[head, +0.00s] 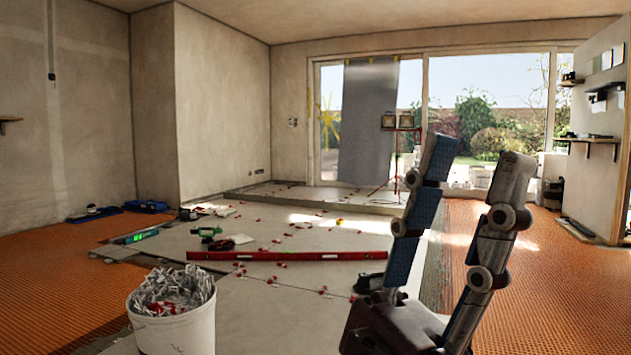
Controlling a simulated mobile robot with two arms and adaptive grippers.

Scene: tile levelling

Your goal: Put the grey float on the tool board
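My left gripper (478,165) stands large in the right half of the head view, fingers pointing up. Its two fingers are spread apart with nothing between them, so it is open and empty. My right gripper is not in view. I cannot make out a grey float for certain. No tool board can be identified for sure either; a dark flat piece with small items on it (93,213) lies on the floor at the far left, too small to tell.
A white bucket (175,330) full of scraps stands at the front left. A red level (287,256) lies across the grey tiles, among several red clips. A green tool (206,231) and a blue case (146,206) lie farther back. Orange matting (560,265) covers the right floor.

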